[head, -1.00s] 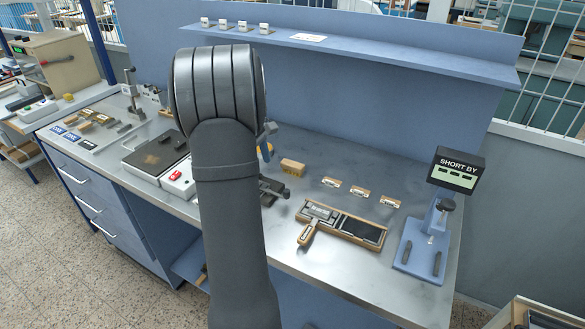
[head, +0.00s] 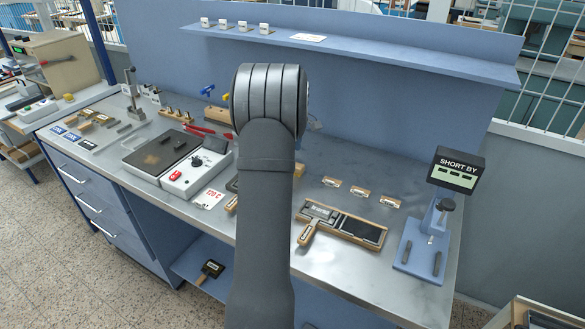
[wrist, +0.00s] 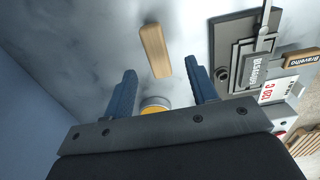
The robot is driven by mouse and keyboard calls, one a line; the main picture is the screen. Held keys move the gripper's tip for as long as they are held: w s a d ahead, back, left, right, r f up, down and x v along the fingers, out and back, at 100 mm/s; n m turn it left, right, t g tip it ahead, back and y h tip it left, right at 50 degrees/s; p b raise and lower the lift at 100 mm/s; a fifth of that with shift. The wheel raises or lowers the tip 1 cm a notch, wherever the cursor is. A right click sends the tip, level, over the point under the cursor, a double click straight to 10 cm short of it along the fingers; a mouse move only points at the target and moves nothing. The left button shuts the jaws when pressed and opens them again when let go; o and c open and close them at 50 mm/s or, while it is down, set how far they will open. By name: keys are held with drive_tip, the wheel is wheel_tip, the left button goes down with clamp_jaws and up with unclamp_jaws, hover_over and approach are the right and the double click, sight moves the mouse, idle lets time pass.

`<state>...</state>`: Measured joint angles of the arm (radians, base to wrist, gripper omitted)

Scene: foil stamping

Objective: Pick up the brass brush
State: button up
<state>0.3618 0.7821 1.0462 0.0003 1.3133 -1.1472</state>
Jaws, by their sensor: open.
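A plain wooden block (wrist: 154,50), which looks like the back of the brass brush, lies on the grey bench top in the wrist view. No bristles show, so I cannot confirm that it is the brush. My gripper (wrist: 162,67) is open, its two blue fingers apart and nothing held between them. The block's near end shows around the gap between the fingertips, most of it beyond them. I cannot tell the height between fingers and block. In the head view my arm hides the block and nearly all of the gripper.
A round tin with yellow contents (wrist: 155,105) shows between the finger bases. A dark tool with plates (wrist: 245,60) and a 120 C card (wrist: 277,92) lie to the right. In the head view, a wooden tray (head: 342,222) and blue stand (head: 420,249) are right of my arm.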

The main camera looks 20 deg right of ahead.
drive_tip(key=shift+w+d+f, duration=0.1)
drive_tip(key=shift+f, duration=1.65)
drive_tip(key=shift+w+f, duration=0.1)
drive_tip(key=shift+f, duration=1.65)
drive_tip(key=c, duration=1.1)
